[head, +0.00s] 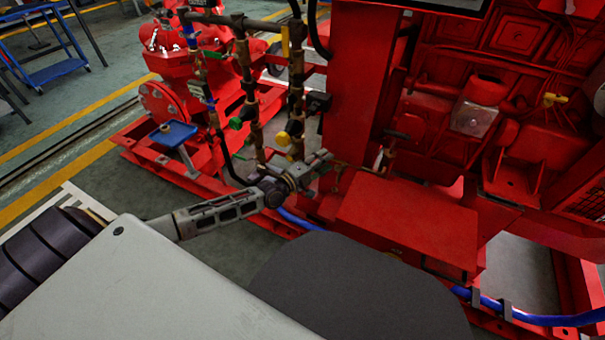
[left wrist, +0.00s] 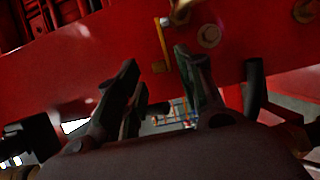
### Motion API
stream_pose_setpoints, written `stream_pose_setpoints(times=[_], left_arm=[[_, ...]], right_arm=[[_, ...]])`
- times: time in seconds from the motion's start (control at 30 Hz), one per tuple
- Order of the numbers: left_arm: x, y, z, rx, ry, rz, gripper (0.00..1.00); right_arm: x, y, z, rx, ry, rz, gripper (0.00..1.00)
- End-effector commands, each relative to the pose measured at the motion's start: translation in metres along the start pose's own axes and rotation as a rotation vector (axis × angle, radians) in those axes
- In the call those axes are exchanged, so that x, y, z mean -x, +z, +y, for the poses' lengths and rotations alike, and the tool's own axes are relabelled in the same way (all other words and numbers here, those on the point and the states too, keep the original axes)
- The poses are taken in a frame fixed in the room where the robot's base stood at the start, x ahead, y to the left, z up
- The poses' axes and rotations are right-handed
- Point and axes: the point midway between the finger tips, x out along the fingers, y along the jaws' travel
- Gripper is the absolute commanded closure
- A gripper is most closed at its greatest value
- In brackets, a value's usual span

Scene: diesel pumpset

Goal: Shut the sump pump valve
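My left gripper (head: 322,160) reaches in from the left, close to the red machine frame near the pipework. In the left wrist view its two fingers (left wrist: 155,62) stand apart with a gap between them. A small yellow lever (left wrist: 163,45) on a red plate shows just beyond the fingertips, nearer the right finger; I cannot tell whether they touch. It may be the sump pump valve's handle, but no label shows. In the head view the fingers are small and the lever is not clear. My right gripper is not in view.
Vertical pipes with a green handle (head: 236,123) and a yellow handle (head: 283,138) stand just behind my gripper. A red box (head: 408,222) is to its right. A blue hose (head: 300,220) runs below. Open floor (head: 130,190) lies to the left.

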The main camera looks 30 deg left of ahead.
Motion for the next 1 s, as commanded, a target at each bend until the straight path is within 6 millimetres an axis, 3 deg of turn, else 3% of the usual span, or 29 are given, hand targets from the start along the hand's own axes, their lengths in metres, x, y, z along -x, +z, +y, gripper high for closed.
stream_pose_setpoints(times=[1.0], left_arm=[[0.079,0.000,0.001,0.000,0.003,-0.001,0.62]], right_arm=[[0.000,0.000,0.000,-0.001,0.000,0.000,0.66]])
